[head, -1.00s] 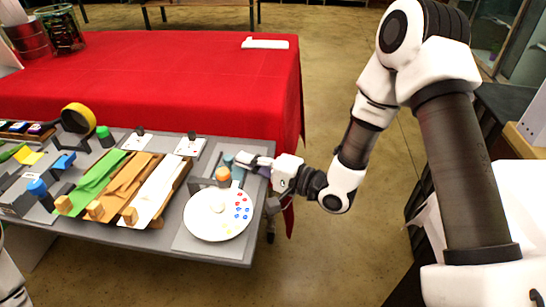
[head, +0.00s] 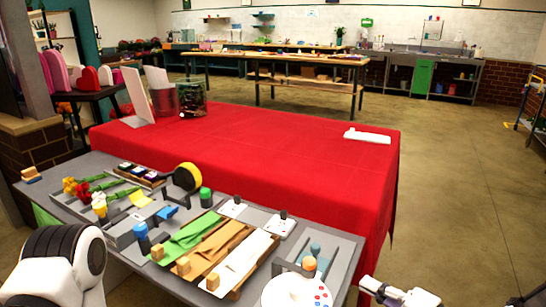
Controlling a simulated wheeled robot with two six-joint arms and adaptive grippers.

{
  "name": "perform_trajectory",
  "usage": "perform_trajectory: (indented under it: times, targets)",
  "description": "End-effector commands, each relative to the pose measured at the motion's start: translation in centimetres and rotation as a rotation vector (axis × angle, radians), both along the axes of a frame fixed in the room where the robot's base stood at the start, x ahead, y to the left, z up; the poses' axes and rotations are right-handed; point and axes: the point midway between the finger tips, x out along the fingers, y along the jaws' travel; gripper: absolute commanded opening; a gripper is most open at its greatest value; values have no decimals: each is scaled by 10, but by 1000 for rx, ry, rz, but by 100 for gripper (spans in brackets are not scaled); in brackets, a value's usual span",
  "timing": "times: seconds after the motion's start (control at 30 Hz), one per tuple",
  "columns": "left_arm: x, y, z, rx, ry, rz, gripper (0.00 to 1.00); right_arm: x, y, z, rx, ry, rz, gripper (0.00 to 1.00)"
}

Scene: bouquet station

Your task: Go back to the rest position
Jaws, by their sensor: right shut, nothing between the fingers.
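My right gripper (head: 366,285) is at the bottom edge of the head view, right of the round white plate (head: 283,295) with coloured dots. It is shut and empty, and apart from the objects on the grey bench. Most of my right arm is out of the picture. A white and black part of my left arm (head: 60,262) fills the lower left corner. My left gripper is not in view.
The grey bench (head: 345,255) holds green, brown and white wrap sheets (head: 243,262), a yellow tape roll (head: 187,177), small bottles and flowers (head: 82,188). Behind it stands a red-covered table (head: 300,160) with a white flat piece (head: 367,136). The floor at right is clear.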

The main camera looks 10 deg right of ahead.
Motion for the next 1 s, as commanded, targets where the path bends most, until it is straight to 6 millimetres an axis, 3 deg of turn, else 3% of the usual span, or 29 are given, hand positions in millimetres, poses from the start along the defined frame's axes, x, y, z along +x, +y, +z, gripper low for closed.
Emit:
perform_trajectory:
  times: [0.07,0.17,0.3,0.4,0.5,0.6,1.0]
  targets:
    - [0,0,18,0,0,0,40,-8,8,-30,-167,107,22,0]
    - [0,0,38,0,0,0,40,-38,15,-91,-472,282,101,0]
    - [0,0,63,0,-1,0,40,-113,12,-163,-891,515,324,0]
    - [0,0,76,0,-1,0,40,-169,5,-190,-1110,633,509,0]
    - [0,0,82,0,0,0,40,-206,-1,-202,-1235,702,643,0]
    - [0,0,82,0,0,0,40,-221,-4,-207,-1284,728,701,0]
    - [0,0,81,0,0,0,40,-221,-4,-209,-1288,728,702,0]
